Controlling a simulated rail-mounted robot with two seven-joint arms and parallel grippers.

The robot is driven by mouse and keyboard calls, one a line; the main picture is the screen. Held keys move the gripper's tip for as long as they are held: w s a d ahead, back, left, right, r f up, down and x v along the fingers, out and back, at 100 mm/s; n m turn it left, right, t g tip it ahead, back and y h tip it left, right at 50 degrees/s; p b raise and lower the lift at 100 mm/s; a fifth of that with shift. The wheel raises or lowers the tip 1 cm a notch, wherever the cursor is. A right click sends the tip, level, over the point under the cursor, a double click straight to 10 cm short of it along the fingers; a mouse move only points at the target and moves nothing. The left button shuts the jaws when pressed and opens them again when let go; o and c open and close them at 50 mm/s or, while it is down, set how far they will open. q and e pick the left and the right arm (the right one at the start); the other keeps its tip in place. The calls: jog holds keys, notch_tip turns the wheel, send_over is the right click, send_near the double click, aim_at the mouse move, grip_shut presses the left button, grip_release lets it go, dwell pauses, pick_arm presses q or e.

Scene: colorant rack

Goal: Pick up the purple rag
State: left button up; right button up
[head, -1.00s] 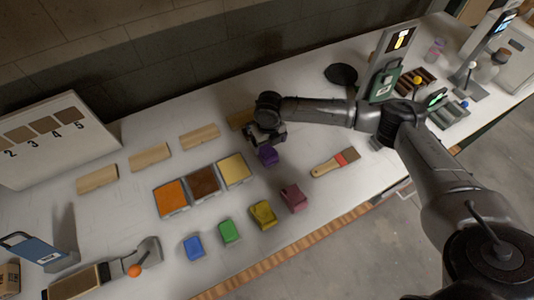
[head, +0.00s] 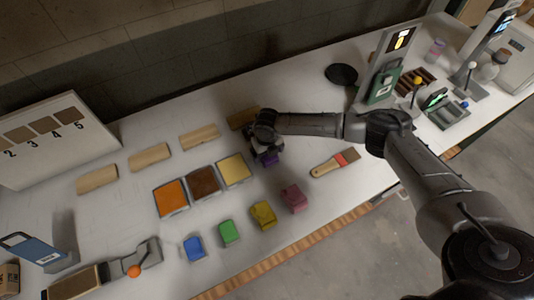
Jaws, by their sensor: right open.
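The purple rag (head: 270,159) lies on the white table, right of the yellow tray. It is partly hidden under my right gripper (head: 266,152). My right gripper is open and directly above the rag, reaching down over it; I cannot tell whether the fingers touch it. My left gripper is not in view.
Trays of orange (head: 171,198), brown (head: 204,184) and yellow (head: 235,169) stand left of the rag. Blue (head: 193,249), green (head: 229,232), yellow (head: 263,214) and maroon (head: 294,198) rags lie in front. A brush (head: 335,163) lies to the right. Wooden blocks (head: 200,137) are behind.

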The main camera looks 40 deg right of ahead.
jog(key=c, duration=1)
jog(key=shift+r, duration=0.5)
jog(key=r, duration=0.3)
jog(key=shift+s+r, duration=0.3)
jog(key=shift+s, duration=0.05)
jog(key=s+d+r, duration=0.1)
jog(key=s+r, duration=0.5)
jog(key=s, duration=0.5)
jog(key=shift+r+p, duration=0.25)
jog(key=shift+p, duration=0.1)
jog(key=shift+d, duration=0.1)
